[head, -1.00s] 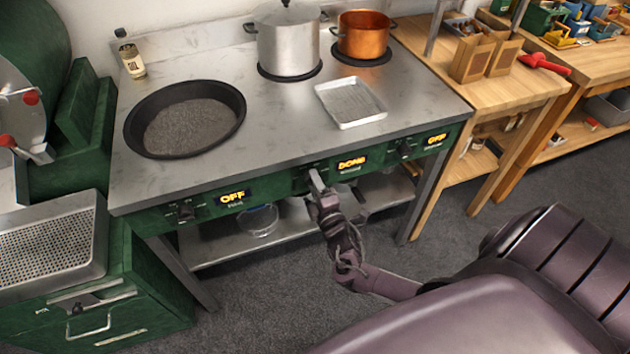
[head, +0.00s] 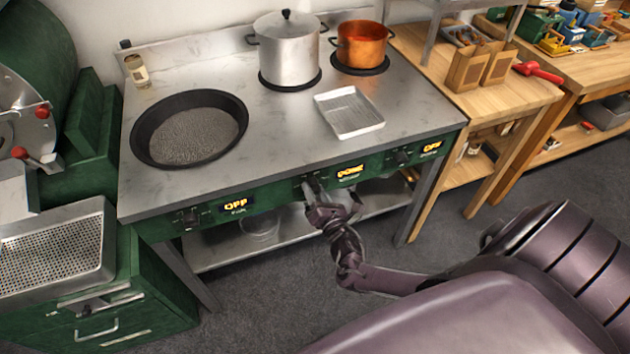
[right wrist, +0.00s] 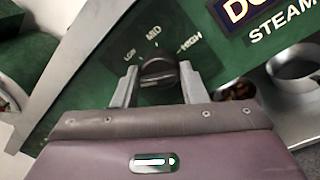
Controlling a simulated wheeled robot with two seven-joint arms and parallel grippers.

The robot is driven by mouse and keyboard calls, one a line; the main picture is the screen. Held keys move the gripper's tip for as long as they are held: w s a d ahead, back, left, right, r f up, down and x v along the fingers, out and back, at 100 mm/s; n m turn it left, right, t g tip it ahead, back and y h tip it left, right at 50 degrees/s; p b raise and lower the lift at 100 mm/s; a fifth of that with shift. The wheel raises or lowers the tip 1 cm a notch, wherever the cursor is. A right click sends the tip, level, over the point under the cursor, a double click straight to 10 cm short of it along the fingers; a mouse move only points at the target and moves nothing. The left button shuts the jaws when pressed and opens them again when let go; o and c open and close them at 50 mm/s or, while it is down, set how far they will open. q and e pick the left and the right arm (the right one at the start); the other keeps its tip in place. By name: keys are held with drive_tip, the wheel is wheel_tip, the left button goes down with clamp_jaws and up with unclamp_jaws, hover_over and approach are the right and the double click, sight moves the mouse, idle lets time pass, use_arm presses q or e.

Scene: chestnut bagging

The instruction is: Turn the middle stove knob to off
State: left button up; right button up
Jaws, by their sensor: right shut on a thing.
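The middle stove knob (right wrist: 158,72) is black and sits on the green front panel, with LOW, MID and HIGH printed around it. Its exact pointing direction is hard to tell. My right gripper (right wrist: 157,80) is shut on the knob, one grey finger at each side of it. In the head view the right gripper (head: 312,188) is at the stove front and hides most of this knob. The middle display (head: 350,172) beside it is lit and seems to read DONE; STEAM is printed under it in the wrist view. My left gripper is not in view.
The left knob (head: 190,218) and right knob (head: 402,157) have displays reading OFF. On the stove top are a black pan (head: 238,128), a steel pot (head: 288,55), a copper pot (head: 361,45) and a metal tray (head: 350,125). A shelf (head: 215,258) runs below the panel.

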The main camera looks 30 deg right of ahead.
drive_tip(key=n+p, duration=0.1)
drive_tip(key=n, duration=0.4)
drive_tip(key=shift+s+f+p, duration=0.1)
drive_tip(key=shift+p, duration=0.3)
drive_tip(key=shift+n, duration=0.3)
drive_tip(key=o, duration=0.9)
drive_tip(key=shift+d, duration=0.1)
drive_tip(key=s, duration=0.2)
drive_tip(key=s+a, duration=0.1)
drive_tip(key=s, duration=0.4)
drive_tip(key=shift+s+a, duration=0.15)
drive_tip(key=shift+s, duration=0.15)
